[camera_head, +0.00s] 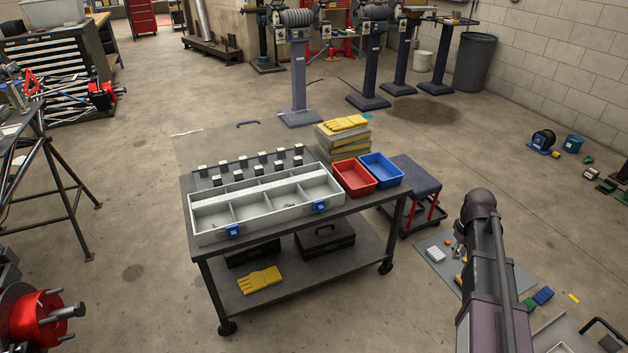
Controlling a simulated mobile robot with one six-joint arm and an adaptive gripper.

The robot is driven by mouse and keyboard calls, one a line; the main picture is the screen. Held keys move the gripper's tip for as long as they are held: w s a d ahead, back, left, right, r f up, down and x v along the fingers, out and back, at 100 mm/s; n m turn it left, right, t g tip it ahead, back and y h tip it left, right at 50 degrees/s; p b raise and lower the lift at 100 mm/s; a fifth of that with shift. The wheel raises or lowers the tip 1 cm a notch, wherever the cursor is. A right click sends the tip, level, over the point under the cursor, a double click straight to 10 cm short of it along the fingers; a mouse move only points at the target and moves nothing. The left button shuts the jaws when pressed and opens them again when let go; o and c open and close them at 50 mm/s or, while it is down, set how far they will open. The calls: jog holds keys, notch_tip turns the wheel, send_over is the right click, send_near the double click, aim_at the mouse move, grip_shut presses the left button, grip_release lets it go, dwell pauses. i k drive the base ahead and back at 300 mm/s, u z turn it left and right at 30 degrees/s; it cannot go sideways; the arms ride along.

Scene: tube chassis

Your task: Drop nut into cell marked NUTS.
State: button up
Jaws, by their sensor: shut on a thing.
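A long grey compartment case (212,238) with blue latches stands open on the top of a dark wheeled cart (300,232). Its cells are split by thin walls. Any NUTS marking is too small to read. A few tiny dark items seem to lie in the right-hand cells, but I cannot tell what they are. My arm rises at the right of the picture, over the floor beside the cart. My gripper cannot be made out, and no nut can be told apart in this view.
A red bin (354,178) and a blue bin (381,169) stand at the cart's right end. A row of small blocks (239,175) lines the back. A blue-topped stool (414,177) and a mat with loose parts (434,256) are right of the cart.

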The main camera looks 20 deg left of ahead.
aim_at(324, 196)
jog(key=z, duration=0.1)
jog(key=k, duration=0.3)
jog(key=u, duration=0.85)
jog(key=i, duration=1)
jog(key=u, duration=0.05)
